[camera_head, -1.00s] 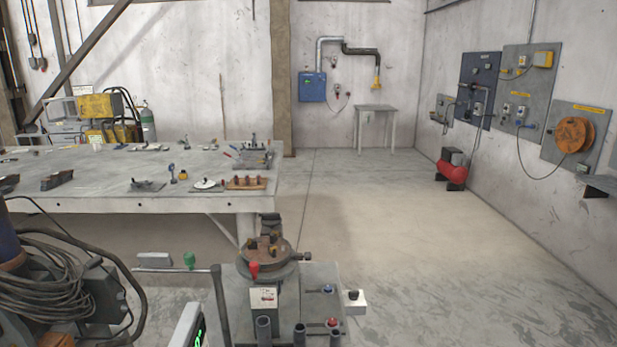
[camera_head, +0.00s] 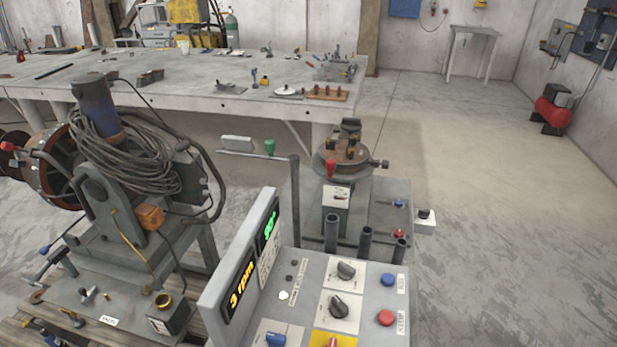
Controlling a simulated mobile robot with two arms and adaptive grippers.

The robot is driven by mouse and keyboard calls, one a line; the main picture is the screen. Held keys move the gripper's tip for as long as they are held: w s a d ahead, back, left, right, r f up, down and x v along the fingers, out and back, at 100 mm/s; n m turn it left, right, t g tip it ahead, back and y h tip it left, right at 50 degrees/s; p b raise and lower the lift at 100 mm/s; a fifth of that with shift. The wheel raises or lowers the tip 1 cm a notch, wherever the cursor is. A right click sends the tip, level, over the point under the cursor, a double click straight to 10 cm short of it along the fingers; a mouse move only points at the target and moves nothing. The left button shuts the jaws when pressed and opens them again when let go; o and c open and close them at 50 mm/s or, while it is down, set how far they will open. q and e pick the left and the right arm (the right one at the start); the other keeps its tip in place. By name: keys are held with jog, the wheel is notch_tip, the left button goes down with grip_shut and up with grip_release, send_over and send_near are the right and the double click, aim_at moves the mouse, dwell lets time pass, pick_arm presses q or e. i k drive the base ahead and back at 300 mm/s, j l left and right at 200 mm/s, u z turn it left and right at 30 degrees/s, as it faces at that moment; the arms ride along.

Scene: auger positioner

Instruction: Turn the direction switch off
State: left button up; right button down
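A grey control panel (camera_head: 307,278) stands in front of me at the bottom of the head view. It carries two black rotary knobs, a rear one (camera_head: 346,270) and a front one (camera_head: 338,306). A blue switch (camera_head: 275,339) and a red switch on a yellow plate (camera_head: 333,341) are partly cut off by the bottom edge. I cannot read the small labels, so I cannot tell which control is the direction switch or its position. Displays (camera_head: 240,286) show an orange "3 rpm" and a green reading. Neither gripper is in view.
Blue (camera_head: 388,280) and red (camera_head: 386,318) buttons sit on the panel's right. A positioner with a round table (camera_head: 343,157) stands behind it. A machine with coiled cable (camera_head: 130,165) is at the left, a long workbench (camera_head: 180,95) behind.

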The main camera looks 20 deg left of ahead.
aim_at(338, 310)
jog(key=u, duration=0.35)
jog(key=l+u, duration=0.4)
jog(key=k+l+u, duration=0.1)
jog(key=l+u, duration=0.15)
jog(key=u, duration=0.15)
jog(key=k+l+u, duration=0.1)
jog(key=l+u, duration=0.3)
jog(key=k+l, duration=0.35)
jog(key=l, duration=0.15)
